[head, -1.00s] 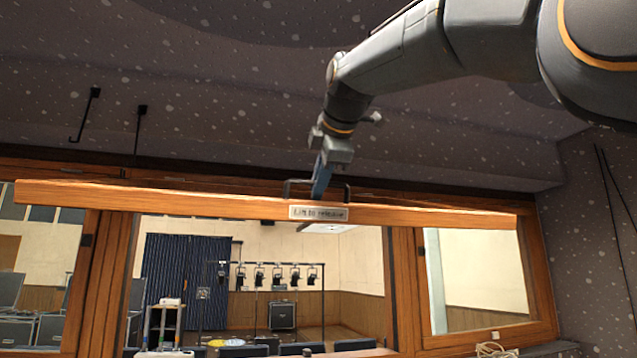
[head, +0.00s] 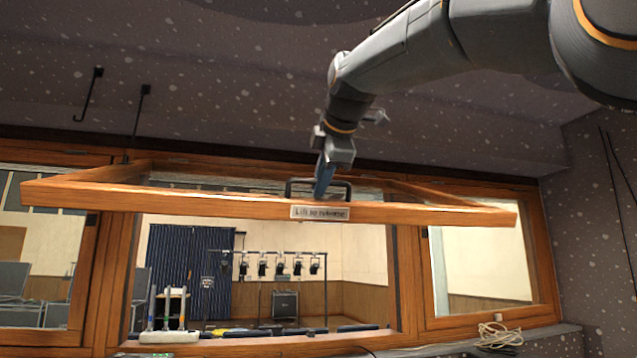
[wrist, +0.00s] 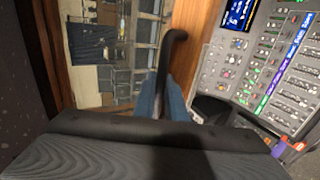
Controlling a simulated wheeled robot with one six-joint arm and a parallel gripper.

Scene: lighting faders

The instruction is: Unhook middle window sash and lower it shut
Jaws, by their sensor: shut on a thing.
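The middle window sash (head: 180,200) is a wooden frame tilted open, its front rail high across the head view. A label plate (head: 320,212) sits on this rail below a dark bar handle (head: 300,183). My gripper (head: 324,185) reaches down from above and is shut on the handle. In the wrist view the dark curved handle (wrist: 168,55) runs between the blue fingertips (wrist: 165,98), beside the wooden rail (wrist: 192,35). Two black ceiling hooks (head: 84,95) hang left of the arm, apart from the sash.
A fixed wooden-framed pane (head: 485,255) stands to the right and another to the left. A mixing desk (wrist: 255,75) lies below in the wrist view.

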